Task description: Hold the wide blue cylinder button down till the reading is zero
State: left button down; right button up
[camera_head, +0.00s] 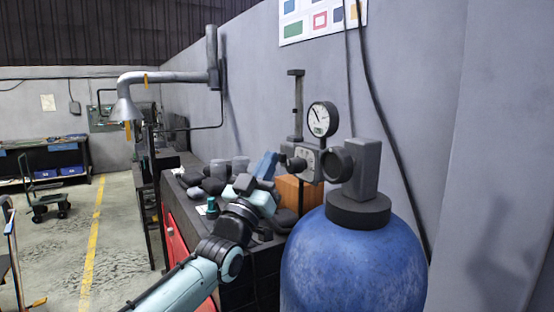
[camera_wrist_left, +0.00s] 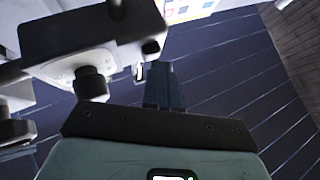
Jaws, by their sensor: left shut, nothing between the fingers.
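The wide blue cylinder (camera_head: 352,262) stands upright at the right in the head view, with a black collar and a dark grey valve block on top. A round black button-like part (camera_head: 336,165) sticks out from the left side of that block. A round gauge (camera_head: 322,119) with a white dial stands above it; its needle points to the upper left, and its figures are too small to read. My left gripper (camera_head: 267,158) is shut and empty, left of the valve parts and apart from the round black part. Its fingers (camera_wrist_left: 163,78) point upward in the left wrist view.
A grey fitting (camera_wrist_left: 85,45) with a dark knob (camera_wrist_left: 91,84) is close at the left in the left wrist view. A red cabinet (camera_head: 174,240) bears dark clutter and an orange-brown box (camera_head: 298,192). The grey wall and a hanging black cable (camera_head: 385,110) are behind the cylinder.

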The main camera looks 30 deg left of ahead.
jog(key=shift+f, duration=0.1)
dwell(0.7)
pick_arm(q)
jog(key=shift+s+a+b, duration=0.4)
jog(key=shift+s, duration=0.45)
pick_arm(e)
jog(key=shift+s+f, duration=0.45)
pick_arm(q)
jog(key=shift+s+a+b, duration=0.25)
jog(key=shift+s+a, duration=0.15)
jog(key=shift+s, duration=0.35)
jog(key=shift+s+a+b, duration=0.3)
jog(key=shift+s+a, duration=0.05)
jog(key=shift+s, duration=0.35)
jog(key=shift+s+a+b, duration=0.25)
jog(key=shift+s+a, duration=0.15)
jog(key=shift+s, duration=0.35)
pick_arm(e)
jog(key=shift+s+f, duration=0.3)
jog(key=shift+f, duration=0.2)
jog(key=shift+s+f, duration=0.25)
jog(key=shift+f, duration=0.25)
